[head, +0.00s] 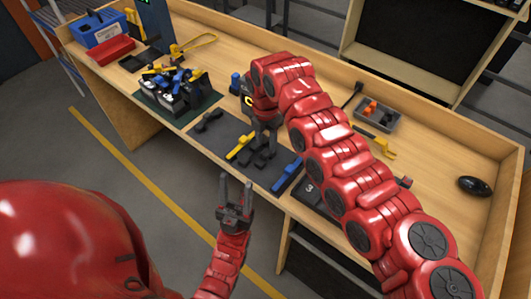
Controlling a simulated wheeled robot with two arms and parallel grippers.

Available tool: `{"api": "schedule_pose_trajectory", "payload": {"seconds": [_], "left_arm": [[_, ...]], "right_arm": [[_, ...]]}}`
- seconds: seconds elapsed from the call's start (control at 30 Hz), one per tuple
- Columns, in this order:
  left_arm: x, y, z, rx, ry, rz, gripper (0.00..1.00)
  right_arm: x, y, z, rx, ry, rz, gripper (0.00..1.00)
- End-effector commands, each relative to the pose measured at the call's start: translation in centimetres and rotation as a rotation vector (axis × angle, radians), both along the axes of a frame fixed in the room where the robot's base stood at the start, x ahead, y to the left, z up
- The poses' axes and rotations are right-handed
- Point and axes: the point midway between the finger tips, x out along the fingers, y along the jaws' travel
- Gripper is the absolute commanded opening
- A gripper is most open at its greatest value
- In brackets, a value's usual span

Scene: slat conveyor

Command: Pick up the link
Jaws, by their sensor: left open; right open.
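Dark link-like pieces (262,160) lie on the grey mat (222,139) on the bench, below my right gripper. Another dark piece (208,121) lies at the mat's left part. Which of them is the link I cannot tell. My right gripper (264,146) points down just over the dark pieces and is open; its dark fingers blend with them, so contact is unclear. My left gripper (236,184) is open and empty, in front of the bench edge with its fingers pointing up in the picture.
A yellow bar (240,147) and a blue bar (288,175) lie on the mat beside the dark pieces. A pile of black, blue and yellow parts (173,88) is at left. A grey tray (377,113), a yellow part (384,149) and a black mouse (474,186) are at right.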

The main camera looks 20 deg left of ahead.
Motion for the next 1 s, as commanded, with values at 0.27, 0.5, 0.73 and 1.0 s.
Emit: {"api": "schedule_pose_trajectory", "payload": {"seconds": [0.27, 0.5, 0.73, 1.0], "left_arm": [[0.0, 0.0, 3.0, 0.0, 0.0, 0.0, 0.5], [0.0, 0.0, 3.7, 0.0, 0.0, 0.0, 0.5], [0.0, 0.0, 3.6, 0.0, 0.0, 0.0, 0.5], [0.0, 0.0, 3.6, 0.0, 0.0, 0.0, 0.5]], "right_arm": [[-0.3, 0.0, -2.2, -0.002, 0.006, 0.0, 0.45], [-0.2, 0.0, -5.4, -0.003, 0.001, -0.001, 0.45], [-0.1, 0.0, -5.3, -0.002, 0.001, 0.0, 0.29], [-0.2, 0.0, -5.3, -0.002, 0.001, 0.0, 0.0]]}}
